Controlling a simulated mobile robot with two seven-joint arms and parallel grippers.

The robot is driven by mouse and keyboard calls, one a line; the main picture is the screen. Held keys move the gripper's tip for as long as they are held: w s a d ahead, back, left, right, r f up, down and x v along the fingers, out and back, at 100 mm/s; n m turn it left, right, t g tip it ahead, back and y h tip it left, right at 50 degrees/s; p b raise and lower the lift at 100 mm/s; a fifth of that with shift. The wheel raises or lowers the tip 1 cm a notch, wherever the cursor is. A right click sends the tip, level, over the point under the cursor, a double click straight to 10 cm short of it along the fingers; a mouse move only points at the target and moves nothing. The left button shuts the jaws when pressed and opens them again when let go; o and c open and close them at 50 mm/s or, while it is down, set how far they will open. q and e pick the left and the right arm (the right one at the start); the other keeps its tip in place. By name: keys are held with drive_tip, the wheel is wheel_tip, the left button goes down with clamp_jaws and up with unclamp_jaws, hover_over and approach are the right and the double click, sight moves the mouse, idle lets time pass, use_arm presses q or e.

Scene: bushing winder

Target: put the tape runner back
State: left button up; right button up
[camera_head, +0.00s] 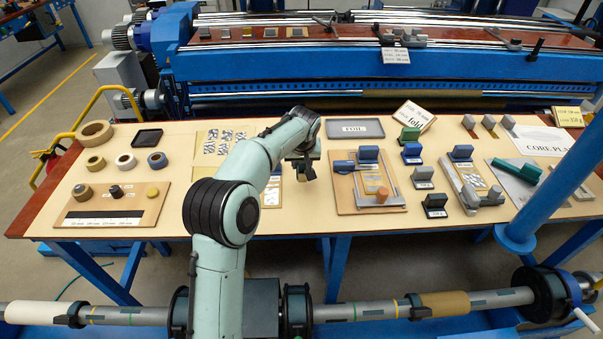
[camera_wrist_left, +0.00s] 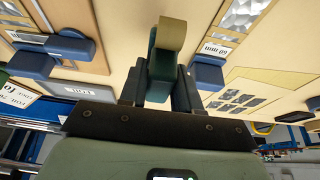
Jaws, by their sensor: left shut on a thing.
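My left gripper (camera_head: 303,170) hangs over the middle of the table, left of the wooden board with blue blocks. In the left wrist view its fingers (camera_wrist_left: 160,85) are shut on a dark green piece with a rounded tan end, which looks like the tape runner (camera_wrist_left: 168,38). The piece sticks out beyond the fingertips. In the head view the gripper and arm mostly hide it. Whether it touches the table is unclear. My right gripper is in neither view.
A grey tray labelled FOIL (camera_head: 355,129) lies behind the gripper. A wooden board (camera_head: 362,190) with blue blocks is close on its right. Tape rolls (camera_head: 95,134) and a black tray (camera_head: 148,138) are at the left. A blue post (camera_head: 548,160) rises at the right.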

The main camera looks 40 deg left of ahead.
sight(301, 172)
use_arm(q)
drive_tip(key=f, duration=0.4)
drive_tip(key=shift+s, duration=0.2)
drive_tip(key=shift+w, duration=0.1)
drive_tip(key=shift+f, duration=0.2)
drive_tip(key=o, duration=1)
drive_tip(key=shift+r, duration=0.15)
